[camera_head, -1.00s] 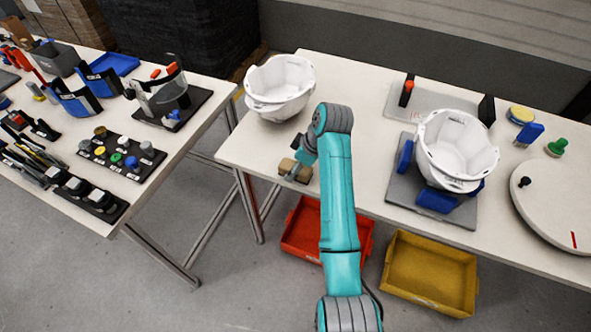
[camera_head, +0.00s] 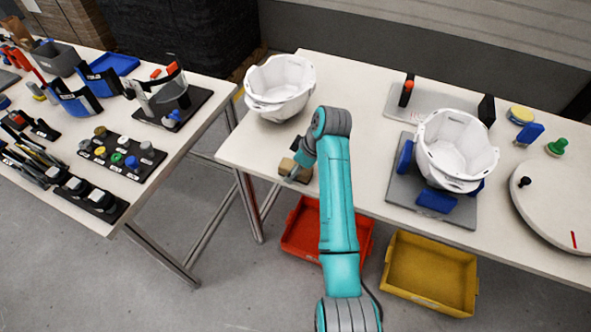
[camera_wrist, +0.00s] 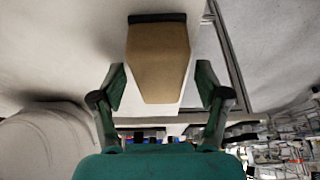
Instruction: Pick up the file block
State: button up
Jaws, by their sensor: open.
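The file block, a tan block with a dark strip along one end, lies near the front left edge of the white table. In the head view the block (camera_head: 286,165) is partly covered by my gripper (camera_head: 295,171). In the wrist view the block (camera_wrist: 158,55) sits centred ahead of my gripper (camera_wrist: 161,84). The two green fingers are spread apart, one on each side of the block's near end. A gap shows between each finger and the block, and the jaws hold nothing.
A white helmet shell (camera_head: 280,84) stands behind the block. Another shell (camera_head: 457,148) rests on a grey fixture with blue pads (camera_head: 462,211). A red bin (camera_head: 300,232) and a yellow bin (camera_head: 430,270) sit below the table edge. Bare table lies between the shells.

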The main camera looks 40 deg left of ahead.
jog(key=c, duration=1.3)
jog(key=shift+r, duration=0.1)
notch_tip(320, 180, up, 10)
jog(key=shift+r, duration=0.2)
jog(key=o, duration=0.5)
jog(key=c, duration=0.3)
jog(key=shift+s, duration=0.1)
